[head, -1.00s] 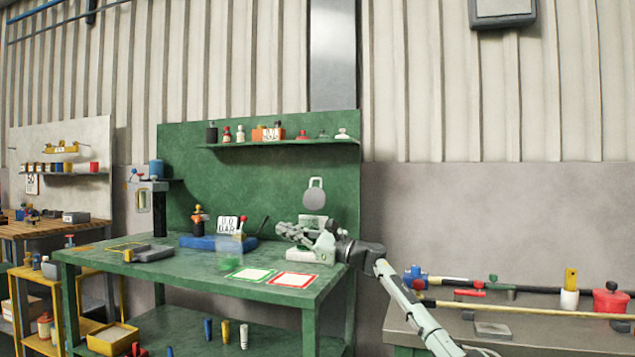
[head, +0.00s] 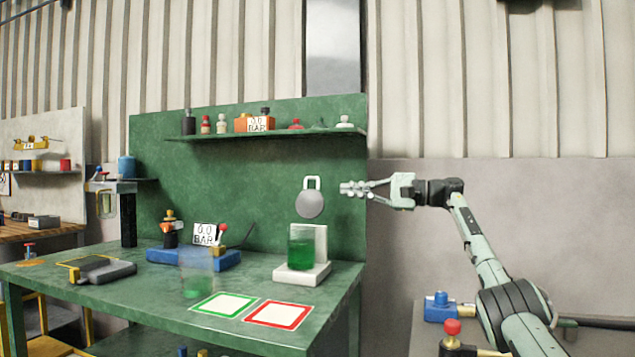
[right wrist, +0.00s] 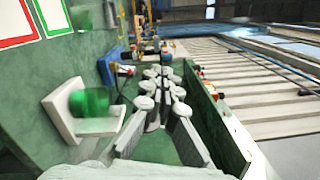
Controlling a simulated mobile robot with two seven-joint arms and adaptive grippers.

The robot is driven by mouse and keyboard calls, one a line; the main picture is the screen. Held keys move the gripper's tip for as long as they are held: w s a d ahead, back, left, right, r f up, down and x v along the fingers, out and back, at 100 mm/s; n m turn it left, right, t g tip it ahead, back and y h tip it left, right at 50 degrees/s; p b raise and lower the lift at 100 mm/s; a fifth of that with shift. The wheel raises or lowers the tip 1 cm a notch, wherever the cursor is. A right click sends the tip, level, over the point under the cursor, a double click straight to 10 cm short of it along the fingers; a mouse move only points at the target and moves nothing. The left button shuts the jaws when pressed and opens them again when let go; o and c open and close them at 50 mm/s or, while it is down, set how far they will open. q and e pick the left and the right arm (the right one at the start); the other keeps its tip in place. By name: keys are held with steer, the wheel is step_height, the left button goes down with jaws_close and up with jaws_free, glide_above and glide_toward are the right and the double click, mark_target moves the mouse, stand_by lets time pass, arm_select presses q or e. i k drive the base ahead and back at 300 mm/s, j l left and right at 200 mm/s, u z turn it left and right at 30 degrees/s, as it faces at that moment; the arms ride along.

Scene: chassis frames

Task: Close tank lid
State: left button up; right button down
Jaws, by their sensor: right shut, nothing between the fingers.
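A clear tank with green liquid (head: 302,254) stands on a white base with an upright back plate (head: 321,243), at the right of the green bench. It also shows in the right wrist view (right wrist: 90,102), at the left. Above it in the head view is a grey round disc with a white loop (head: 310,204), which looks like the lid, raised off the tank; how it is attached is unclear. My right gripper (head: 348,189) is shut and empty, raised just right of the disc in the picture. Its fingers also show in the right wrist view (right wrist: 160,90). My left gripper is out of view.
A second, blurred clear vessel with green liquid (head: 196,275) stands on the bench (head: 140,305) to the left. Green-framed (head: 224,304) and red-framed (head: 278,313) cards lie in front. A shelf (head: 270,134) with small items is above. A blue fixture (head: 190,257) stands behind.

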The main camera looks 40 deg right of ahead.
mark_target(311, 204)
steer(key=i+l, duration=0.25)
steer(key=l, duration=0.15)
steer(key=i+l, duration=0.45)
steer(key=l, duration=0.3)
